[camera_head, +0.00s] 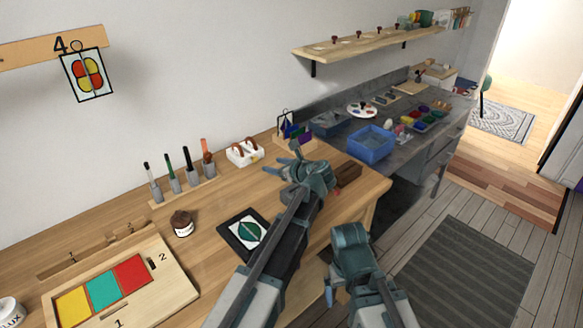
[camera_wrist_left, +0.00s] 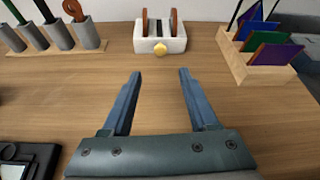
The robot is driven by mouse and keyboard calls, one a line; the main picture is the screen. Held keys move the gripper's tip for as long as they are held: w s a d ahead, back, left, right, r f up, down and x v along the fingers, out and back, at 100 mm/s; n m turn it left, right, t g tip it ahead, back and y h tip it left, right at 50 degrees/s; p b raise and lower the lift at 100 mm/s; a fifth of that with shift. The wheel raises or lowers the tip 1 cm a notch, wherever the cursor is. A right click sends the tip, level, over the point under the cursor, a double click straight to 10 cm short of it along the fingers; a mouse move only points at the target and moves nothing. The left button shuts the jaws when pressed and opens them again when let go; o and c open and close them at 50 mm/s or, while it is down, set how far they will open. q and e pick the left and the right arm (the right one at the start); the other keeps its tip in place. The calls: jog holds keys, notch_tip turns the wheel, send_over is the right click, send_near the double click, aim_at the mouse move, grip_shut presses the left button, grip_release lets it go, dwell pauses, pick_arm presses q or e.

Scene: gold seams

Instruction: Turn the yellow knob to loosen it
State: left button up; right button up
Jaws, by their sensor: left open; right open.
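The yellow knob (camera_wrist_left: 160,48) is a small round knob on the front face of a white block (camera_wrist_left: 175,36), which also stands on the bench in the head view (camera_head: 243,155). Two brown upright pieces and a dark part between them sit on the block. The knob is too small to make out in the head view. My left gripper (camera_wrist_left: 160,73) is open and empty, its fingers pointing at the block with the knob between their lines, short of it and apart. In the head view, my left gripper (camera_head: 286,158) is right of the block. My right gripper (camera_head: 329,285) is open, low beyond the bench's front edge.
A rack of tools in grey holders (camera_head: 178,185) stands left of the block, and a wooden holder with coloured sheets (camera_wrist_left: 265,55) stands right. A dark jar (camera_head: 182,223), black framed tile (camera_head: 246,232) and colour tray (camera_head: 120,283) lie nearer. Bare wood lies before the block.

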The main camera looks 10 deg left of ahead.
aim_at(257, 160)
pick_arm(q)
jog(key=b+x, duration=0.3)
jog(key=x, duration=0.7)
jog(key=shift+w+b, duration=0.15)
jog(key=shift+b, duration=0.15)
jog(key=shift+w+a, duration=0.15)
jog(key=shift+w, duration=0.15)
jog(key=shift+m+g+y, duration=0.3)
jog(key=shift+m+y, duration=0.1)
jog(key=shift+m, duration=0.3)
jog(key=shift+d+m+g, duration=0.2)
jog(key=shift+m+g, duration=0.1)
jog(key=shift+m, duration=0.2)
jog(key=shift+w+f+m+g+y+b, duration=0.2)
jog(key=shift+m+g+y+b, duration=0.45)
jog(key=shift+m, duration=0.35)
jog(key=shift+y, duration=0.25)
jog(key=p+v, duration=0.1)
jog(key=v, duration=0.3)
jog(key=p+v, duration=0.2)
jog(key=v, duration=0.2)
jog(key=p+v, duration=0.1)
jog(key=v, duration=0.3)
jog(key=shift+s+d+r, duration=0.1)
jog(key=shift+s+r, duration=0.2)
jog(key=shift+s, duration=0.1)
jog(key=shift+s+d+r+p, duration=0.15)
jog(key=shift+s+d+p, duration=0.2)
jog(key=shift+d, duration=0.3)
jog(key=shift+w, duration=0.1)
